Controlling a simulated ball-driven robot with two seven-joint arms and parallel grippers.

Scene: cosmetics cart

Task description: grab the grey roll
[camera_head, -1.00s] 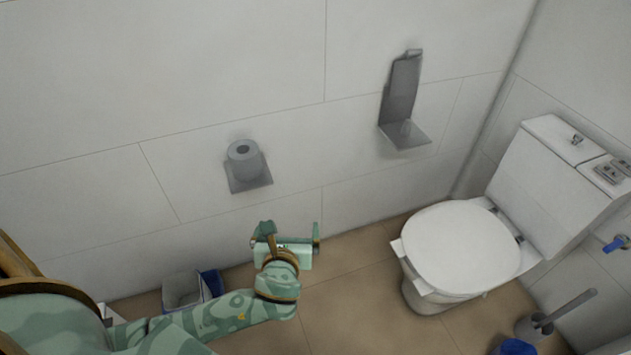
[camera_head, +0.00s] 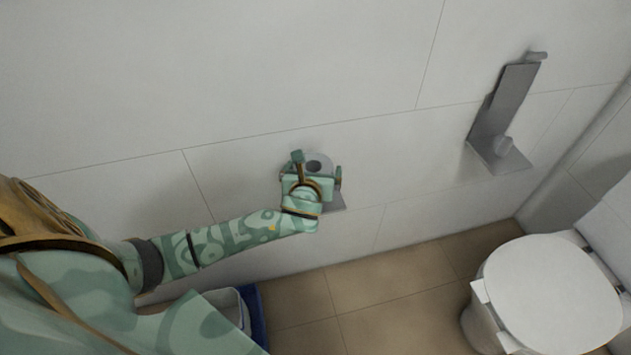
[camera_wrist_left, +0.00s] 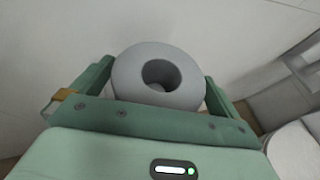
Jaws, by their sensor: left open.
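The grey roll (camera_head: 318,160) stands upright on a small grey wall shelf (camera_head: 335,203), with its core hole facing up. In the head view my left gripper (camera_head: 317,171) covers most of its front. In the left wrist view the grey roll (camera_wrist_left: 158,77) sits between the two green fingers of my left gripper (camera_wrist_left: 159,82), one finger on each side. The gripper is open. I cannot tell whether the fingers touch the roll. My right gripper is not in view.
A second grey wall holder (camera_head: 504,112) with an upright back plate is on the wall to the right. A white toilet (camera_head: 550,295) stands at the lower right. A bin with a blue edge (camera_head: 252,318) is on the floor below my arm. The wall above the roll is bare.

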